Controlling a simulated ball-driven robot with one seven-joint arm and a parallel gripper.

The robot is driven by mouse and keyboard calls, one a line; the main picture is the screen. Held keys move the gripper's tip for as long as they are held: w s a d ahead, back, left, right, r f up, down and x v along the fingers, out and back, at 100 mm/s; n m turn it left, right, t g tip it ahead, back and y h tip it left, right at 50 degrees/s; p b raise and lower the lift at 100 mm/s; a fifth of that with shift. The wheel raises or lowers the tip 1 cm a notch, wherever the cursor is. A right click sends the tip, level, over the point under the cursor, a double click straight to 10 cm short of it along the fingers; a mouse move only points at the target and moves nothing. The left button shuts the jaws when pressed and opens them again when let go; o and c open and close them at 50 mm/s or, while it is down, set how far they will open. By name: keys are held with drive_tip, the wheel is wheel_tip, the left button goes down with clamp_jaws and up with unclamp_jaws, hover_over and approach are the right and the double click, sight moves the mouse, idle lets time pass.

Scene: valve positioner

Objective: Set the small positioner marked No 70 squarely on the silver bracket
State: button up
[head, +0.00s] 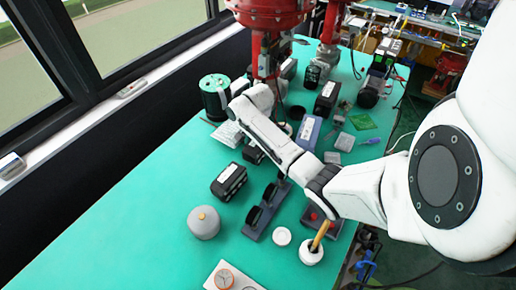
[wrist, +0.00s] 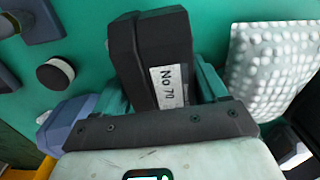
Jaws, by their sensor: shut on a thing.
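The small dark positioner marked No 70 (wrist: 158,52) stands between the two teal fingers of my gripper (wrist: 163,88), its white label facing the wrist camera. My gripper is shut on it. In the head view, my arm hides the gripper, and a small dark box (head: 253,155) shows partly beneath the arm; it may be this positioner. I cannot tell whether it touches the table. I cannot clearly make out the silver bracket; a grey-blue mount with black parts (head: 254,233) lies in front of the arm.
Bubble wrap (wrist: 270,62) lies close right of the gripper. A larger black box (head: 229,181), a grey domed object (head: 204,222) and a white cup with a wooden handle (head: 311,252) stand on the green table (head: 130,220). The table's left front is clear.

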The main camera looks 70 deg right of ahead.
wheel_tip(320, 180, up, 8)
drive_tip(key=shift+r, duration=0.15)
wheel_tip(320, 180, up, 8)
drive_tip(key=p, duration=0.5)
drive_tip(key=w+a+f+n+b, duration=0.25)
drive_tip(key=w+a+n, duration=0.3)
drive_tip(key=a, duration=0.35)
drive_tip(key=w+a+f+n+b, duration=0.1)
drive_tip(key=w+a+f+n, duration=0.25)
drive_tip(key=w+a, duration=0.4)
drive_tip(key=a+f+n+b, duration=0.1)
drive_tip(key=a+n, duration=0.4)
drive_tip(key=a, duration=0.6)
drive_tip(key=w+a+f+n+b, duration=0.1)
drive_tip(key=a+f+n, duration=0.2)
drive_tip(key=a, duration=0.9)
drive_tip(key=n, duration=0.3)
drive_tip(key=shift+w+f, duration=0.2)
drive_tip(key=shift+f, duration=0.1)
